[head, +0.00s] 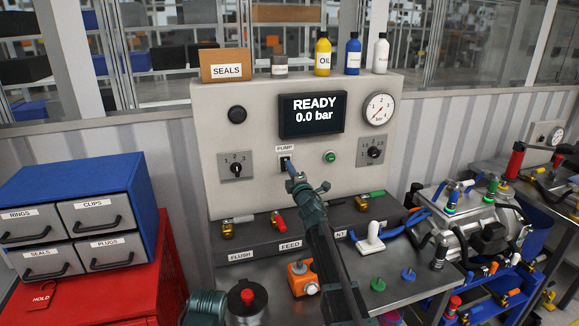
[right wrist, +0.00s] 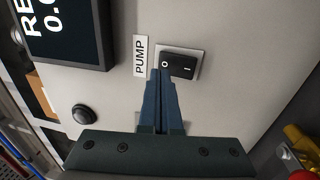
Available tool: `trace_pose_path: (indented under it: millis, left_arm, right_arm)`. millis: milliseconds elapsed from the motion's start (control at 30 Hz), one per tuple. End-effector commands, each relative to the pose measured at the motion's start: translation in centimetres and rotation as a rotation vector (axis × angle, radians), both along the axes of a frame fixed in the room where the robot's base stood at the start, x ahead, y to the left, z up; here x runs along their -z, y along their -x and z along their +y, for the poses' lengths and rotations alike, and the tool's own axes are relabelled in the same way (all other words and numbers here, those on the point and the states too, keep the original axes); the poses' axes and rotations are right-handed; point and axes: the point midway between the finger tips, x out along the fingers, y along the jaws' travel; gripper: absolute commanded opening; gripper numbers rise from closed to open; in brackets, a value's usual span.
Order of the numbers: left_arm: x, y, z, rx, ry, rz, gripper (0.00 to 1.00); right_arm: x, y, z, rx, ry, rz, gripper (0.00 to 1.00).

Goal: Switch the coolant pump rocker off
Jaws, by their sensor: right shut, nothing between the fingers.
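The coolant pump rocker (head: 284,161) is a small black switch in a light frame under the PUMP label (head: 285,148) on the grey panel. In the right wrist view the rocker (right wrist: 180,67) shows an O mark at one end and a line mark at the other. My right gripper (head: 291,171) is shut and empty, its tips right at the rocker. In the right wrist view the closed blue fingers (right wrist: 160,74) reach the O end and cover part of the frame. I cannot tell whether they touch, or which side is pressed in.
The panel also has a READY 0.0 bar display (head: 312,115), a gauge (head: 379,109), two rotary knobs (head: 236,165) (head: 371,150), a black button (head: 237,115) and a green lamp (head: 330,157). Below are valves (head: 279,222) and a bench. Drawers (head: 108,213) stand left.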

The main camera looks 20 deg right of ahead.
Motion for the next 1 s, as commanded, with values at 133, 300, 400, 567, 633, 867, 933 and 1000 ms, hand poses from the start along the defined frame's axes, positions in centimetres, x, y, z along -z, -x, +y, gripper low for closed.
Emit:
trace_pose_path:
  millis: [133, 300, 400, 567, 633, 867, 933, 1000]
  left_arm:
    - [-0.7, 0.0, 0.0, 0.0, 0.0, 0.0, 0.5]
    - [-1.3, 0.0, 0.0, 0.0, 0.0, 0.0, 0.5]
    - [-1.6, 0.0, 0.0, 0.0, 0.0, 0.0, 0.5]
    - [-1.8, 0.0, 0.0, 0.0, 0.0, 0.0, 0.5]
    - [-1.8, 0.0, 0.0, 0.0, 0.0, 0.0, 0.5]
    - [-1.8, 0.0, 0.0, 0.0, 0.0, 0.0, 0.5]
    - [-1.8, 0.0, 0.0, 0.0, 0.0, 0.0, 0.5]
    - [-1.8, 0.0, 0.0, 0.0, 0.0, 0.0, 0.5]
  right_arm:
    - [-0.7, 3.3, 0.3, 0.001, 0.0, 0.0, 0.0]
    - [-1.3, 7.2, 0.1, 0.001, 0.0, 0.0, 0.0]
    - [-1.6, 9.2, 0.1, 0.0, 0.0, 0.0, 0.0]
    - [-1.8, 11.0, 0.0, 0.0, -0.001, 0.0, 0.0]
    - [-1.8, 11.2, -0.1, 0.0, -0.001, 0.0, 0.0]
    - [-1.8, 11.1, -0.1, 0.0, -0.001, 0.0, 0.0]
    - [-1.8, 11.1, -0.1, 0.001, -0.002, 0.001, 0.0]
    - [-1.5, 11.2, 0.1, 0.011, -0.022, 0.013, 0.0]
